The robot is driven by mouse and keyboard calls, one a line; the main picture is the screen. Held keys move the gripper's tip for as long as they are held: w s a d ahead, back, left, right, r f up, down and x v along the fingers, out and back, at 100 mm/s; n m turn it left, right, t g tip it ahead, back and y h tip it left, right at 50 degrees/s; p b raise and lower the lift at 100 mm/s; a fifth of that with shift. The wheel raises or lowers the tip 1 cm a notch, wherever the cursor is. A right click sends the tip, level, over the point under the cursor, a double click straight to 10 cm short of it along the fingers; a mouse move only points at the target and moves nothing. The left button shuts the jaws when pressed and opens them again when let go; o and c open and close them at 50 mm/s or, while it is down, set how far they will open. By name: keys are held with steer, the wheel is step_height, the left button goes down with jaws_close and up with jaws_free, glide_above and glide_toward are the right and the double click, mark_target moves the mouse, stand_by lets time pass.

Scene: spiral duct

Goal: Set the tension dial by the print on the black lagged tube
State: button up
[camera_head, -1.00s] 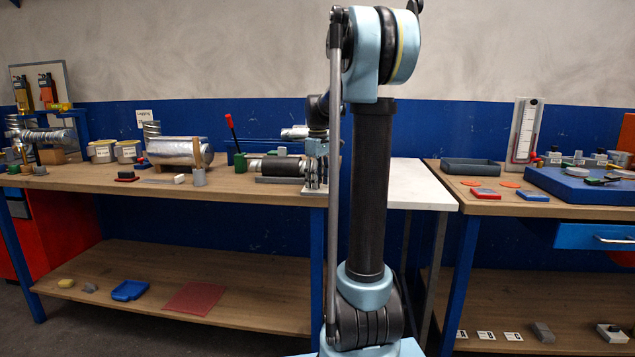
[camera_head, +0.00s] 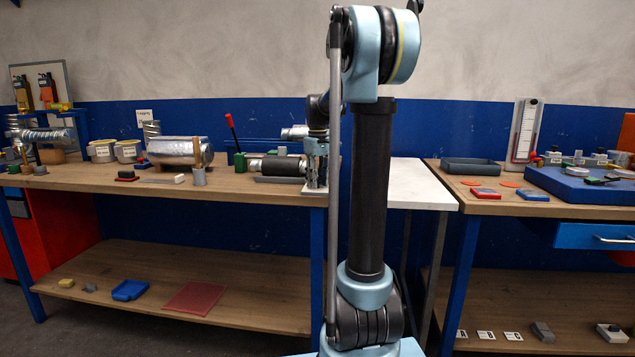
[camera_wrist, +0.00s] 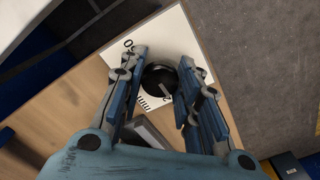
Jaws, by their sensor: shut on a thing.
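The fingers hide part of the plate's scale, so I cannot read the setting. In the head view my gripper (camera_head: 316,172) points down at the right end of the left bench. The black lagged tube (camera_head: 276,166) lies just left of it, with a bright metal end. Its print cannot be read from here.
A large foil-wrapped duct (camera_head: 180,151) and pots (camera_head: 127,151) are further left. A grey bar (camera_wrist: 150,134) lies close to my gripper. A pale table (camera_head: 415,185) is right of the bench.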

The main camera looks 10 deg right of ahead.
steer(key=shift+m, duration=2.1)
steer(key=o, duration=1.1)
steer(key=shift+w, duration=0.1)
steer(key=shift+c, duration=0.2)
step_height(320, 180, up, 12)
